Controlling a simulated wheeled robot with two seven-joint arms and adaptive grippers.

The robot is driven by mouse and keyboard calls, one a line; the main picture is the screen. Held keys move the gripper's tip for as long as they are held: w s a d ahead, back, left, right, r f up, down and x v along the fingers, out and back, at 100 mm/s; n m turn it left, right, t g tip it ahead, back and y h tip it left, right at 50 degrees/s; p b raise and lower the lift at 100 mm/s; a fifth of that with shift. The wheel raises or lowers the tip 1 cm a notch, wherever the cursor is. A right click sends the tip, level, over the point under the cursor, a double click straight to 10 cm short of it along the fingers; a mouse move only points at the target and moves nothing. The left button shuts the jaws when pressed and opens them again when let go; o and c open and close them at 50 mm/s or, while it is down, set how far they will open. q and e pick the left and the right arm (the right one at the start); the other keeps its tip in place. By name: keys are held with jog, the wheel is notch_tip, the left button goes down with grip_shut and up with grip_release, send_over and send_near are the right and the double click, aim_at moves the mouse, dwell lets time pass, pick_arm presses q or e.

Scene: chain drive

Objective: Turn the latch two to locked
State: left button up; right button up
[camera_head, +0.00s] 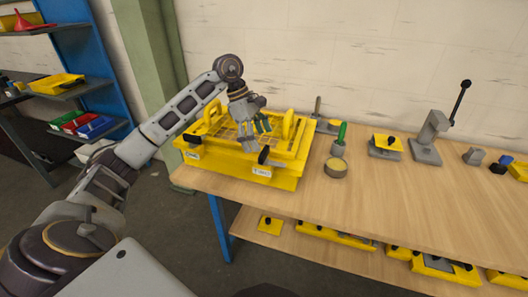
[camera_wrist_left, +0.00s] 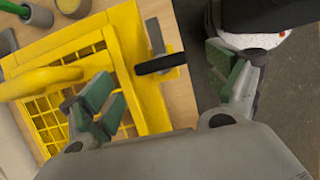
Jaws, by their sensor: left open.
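A yellow box (camera_head: 235,175) with a grid top and two yellow loop handles stands at the left end of the workbench. One black latch lever (camera_head: 263,155) is on its front near the right corner, above a small white label (camera_head: 262,171). Another dark latch (camera_head: 192,138) is near the left corner. The label text is too small to read. My left gripper (camera_head: 258,125) is open over the grid, close to the right-hand latch. In the left wrist view, the black lever (camera_wrist_left: 160,64) lies between the spread green-padded fingers (camera_wrist_left: 168,95), not gripped. My right gripper is out of view.
A green-handled tool (camera_head: 340,135) and a round yellow-topped tin (camera_head: 336,168) stand right of the box. A grey lever press (camera_head: 430,135) and small fixtures are further right. The bench front is clear. A shelf with bins (camera_head: 85,122) stands at left.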

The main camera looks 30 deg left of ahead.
aim_at(264, 150)
pick_arm(q)
jog(key=x, duration=0.3)
jog(key=shift+f, duration=0.15)
jog(key=shift+x, duration=0.95)
jog(key=shift+c, duration=0.8)
jog(key=c, duration=0.9)
jog(key=shift+o, duration=0.2)
